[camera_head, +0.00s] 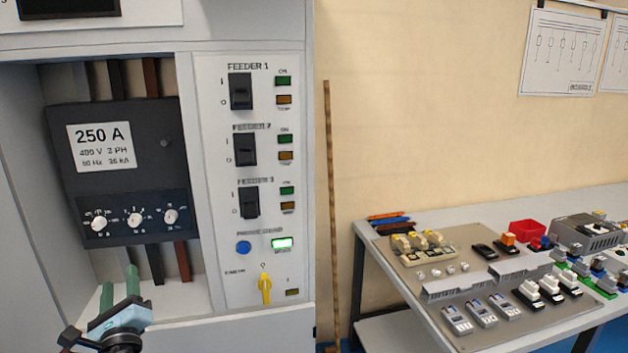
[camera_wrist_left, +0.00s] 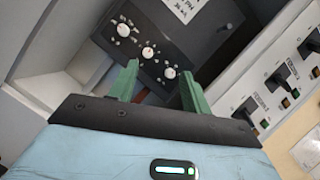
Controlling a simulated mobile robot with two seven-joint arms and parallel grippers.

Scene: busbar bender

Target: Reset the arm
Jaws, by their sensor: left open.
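My left gripper (camera_head: 120,288) is open and empty at the lower left, in front of the cabinet's open bay. Its two green fingers also show in the left wrist view (camera_wrist_left: 160,88), pointing at the black breaker (camera_wrist_left: 150,50) and apart from each other. The breaker in the head view (camera_head: 120,165) carries a 250 A label (camera_head: 101,147) and three white dials (camera_head: 135,219) along its lower part. My right gripper does not show in either view.
The feeder panel (camera_head: 215,180) beside the bay has three black switches, indicator lamps, a blue button (camera_head: 243,248) and a yellow selector (camera_head: 265,288). A brown pole (camera_head: 330,200) stands right of the cabinet.

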